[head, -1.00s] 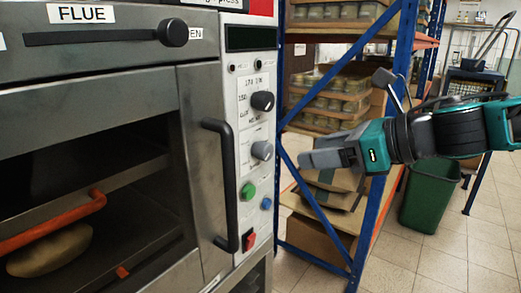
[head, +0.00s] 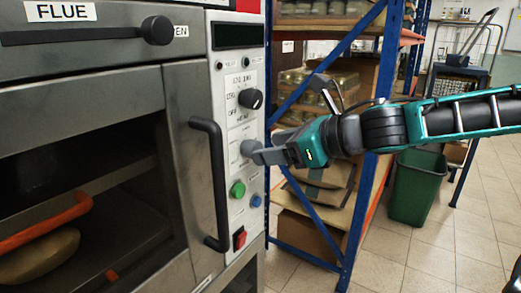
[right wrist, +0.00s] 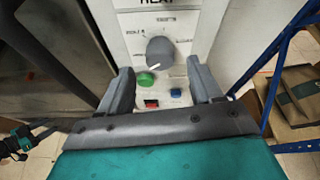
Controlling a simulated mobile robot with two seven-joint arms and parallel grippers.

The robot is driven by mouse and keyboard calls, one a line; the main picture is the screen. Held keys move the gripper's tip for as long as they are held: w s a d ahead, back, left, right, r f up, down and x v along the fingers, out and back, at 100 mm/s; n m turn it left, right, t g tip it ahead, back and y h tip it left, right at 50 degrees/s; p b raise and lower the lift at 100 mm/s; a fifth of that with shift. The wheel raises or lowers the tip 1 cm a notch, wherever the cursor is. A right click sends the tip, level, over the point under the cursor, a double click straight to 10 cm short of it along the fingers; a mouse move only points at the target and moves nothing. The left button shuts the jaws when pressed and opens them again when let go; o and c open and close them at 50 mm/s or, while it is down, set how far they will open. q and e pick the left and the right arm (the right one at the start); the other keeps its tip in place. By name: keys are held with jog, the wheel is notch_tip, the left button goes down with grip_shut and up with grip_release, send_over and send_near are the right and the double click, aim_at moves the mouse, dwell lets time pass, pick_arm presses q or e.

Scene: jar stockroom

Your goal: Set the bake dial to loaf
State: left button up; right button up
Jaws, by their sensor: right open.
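The oven's control panel (head: 226,165) has a dark upper dial (head: 250,98) marked HEAT and a grey lower dial (head: 248,147). The grey dial fills the middle of the right wrist view (right wrist: 165,48); a white mark shows on its lower edge, and the small labels around it are too blurred to read. My right gripper (head: 262,156) is at the grey dial from the right. In the right wrist view its two fingers (right wrist: 161,72) stand apart, one on each side of the dial, with gaps and no visible contact.
A black vertical door handle (head: 214,185) stands left of the dials. A green button (head: 238,189), a blue button (head: 256,200) and a red switch (head: 239,239) sit below them. A blue shelf rack (head: 358,215) stands close on the right, with a green bin (head: 418,188) beyond.

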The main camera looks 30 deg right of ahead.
aim_at(251, 149)
jog(key=shift+b+x, duration=0.8)
jog(key=shift+x, duration=1.15)
jog(key=c, duration=1.1)
